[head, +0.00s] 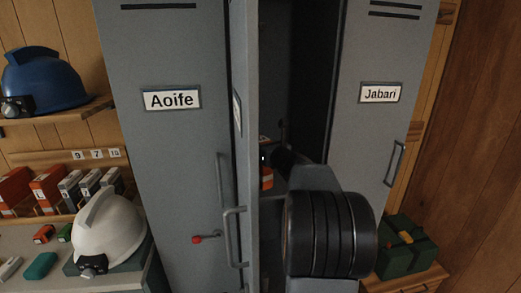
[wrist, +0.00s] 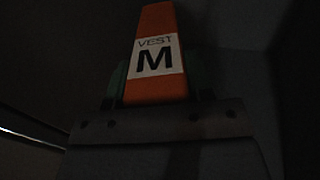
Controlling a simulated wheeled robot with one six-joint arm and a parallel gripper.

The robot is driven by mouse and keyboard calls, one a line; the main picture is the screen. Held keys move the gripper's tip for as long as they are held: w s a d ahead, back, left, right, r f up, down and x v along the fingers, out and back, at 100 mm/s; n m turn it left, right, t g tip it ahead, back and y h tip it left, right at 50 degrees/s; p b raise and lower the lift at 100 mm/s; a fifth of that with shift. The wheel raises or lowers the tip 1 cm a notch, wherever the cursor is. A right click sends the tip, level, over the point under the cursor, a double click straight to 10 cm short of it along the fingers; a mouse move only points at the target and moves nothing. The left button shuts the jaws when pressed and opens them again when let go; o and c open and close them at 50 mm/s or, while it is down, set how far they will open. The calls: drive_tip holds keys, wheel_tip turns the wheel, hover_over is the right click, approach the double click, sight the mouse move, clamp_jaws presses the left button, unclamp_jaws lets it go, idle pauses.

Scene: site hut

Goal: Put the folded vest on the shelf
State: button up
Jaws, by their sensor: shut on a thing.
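The folded vest (wrist: 160,62) is orange with a white label reading "VEST M". It stands out ahead of my gripper (wrist: 157,84) in the wrist view, with the jaws closed on its two sides. In the head view my arm reaches into the open, dark middle locker, and a small orange patch, likely the vest (head: 267,178), shows past the edge of the open door. My wrist hides most of the gripper there. The locker inside is too dark to make out a shelf or tell whether the vest touches one.
The open locker door (head: 244,120) stands close left of my arm. Shut lockers marked Aoife (head: 172,130) and Jabari (head: 378,125) flank the opening. A white helmet (head: 108,232) and a blue helmet (head: 43,82) are at left. A green case (head: 407,248) sits at lower right.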

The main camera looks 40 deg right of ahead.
drive_tip(key=shift+a+f, duration=0.1)
drive_tip(key=shift+f, duration=0.2)
drive_tip(key=o, duration=1.3)
drive_tip(key=s, duration=0.4)
drive_tip(key=s+b, duration=0.1)
drive_tip(key=s, duration=0.3)
drive_tip(key=s+b, duration=0.1)
drive_tip(key=s, duration=0.3)
drive_tip(key=shift+a, duration=0.35)
drive_tip(key=shift+a, duration=0.1)
